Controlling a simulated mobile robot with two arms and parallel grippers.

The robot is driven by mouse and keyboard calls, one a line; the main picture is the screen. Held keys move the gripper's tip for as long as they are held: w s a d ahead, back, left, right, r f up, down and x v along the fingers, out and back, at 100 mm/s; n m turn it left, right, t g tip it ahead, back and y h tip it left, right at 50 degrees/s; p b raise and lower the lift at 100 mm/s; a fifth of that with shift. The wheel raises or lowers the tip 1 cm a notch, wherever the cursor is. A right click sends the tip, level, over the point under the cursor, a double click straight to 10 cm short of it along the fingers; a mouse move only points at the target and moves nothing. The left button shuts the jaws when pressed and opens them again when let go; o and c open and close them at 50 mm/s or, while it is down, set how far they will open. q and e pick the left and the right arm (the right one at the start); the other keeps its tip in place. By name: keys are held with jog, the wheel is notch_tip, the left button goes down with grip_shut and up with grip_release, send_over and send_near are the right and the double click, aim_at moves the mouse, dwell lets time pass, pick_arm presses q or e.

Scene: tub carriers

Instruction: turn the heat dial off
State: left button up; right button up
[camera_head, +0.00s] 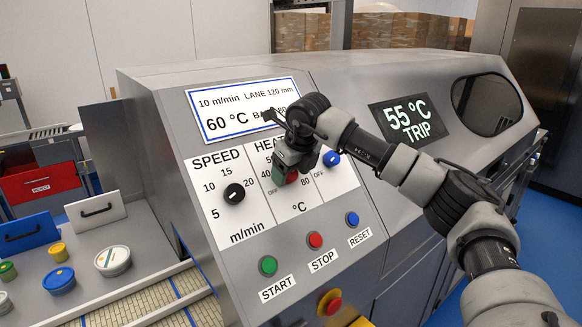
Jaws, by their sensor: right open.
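The heat dial (292,178) is on the white HEAT panel of the slanted grey console. Only a little of its red body shows; my right gripper hides the rest, so I cannot tell where its pointer stands. My right gripper (284,166) is open and right at the dial, reaching in from the right. I cannot tell whether its fingers touch the dial. Marks 40, 80 and OFF show around the dial. A display (409,118) reads 55 °C TRIP. My left gripper is not in view.
The black speed dial (234,193) is left of the heat dial, and a blue dial (331,158) is close on its right. Below are the green START (268,265), red STOP (315,240) and blue RESET (352,218) buttons. A red emergency knob (330,302) is lower down.

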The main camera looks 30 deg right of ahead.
jog(key=shift+s, duration=0.1)
jog(key=shift+c, duration=1)
jog(key=c, duration=0.7)
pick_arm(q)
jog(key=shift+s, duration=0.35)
pick_arm(e)
jog(key=shift+c, duration=0.2)
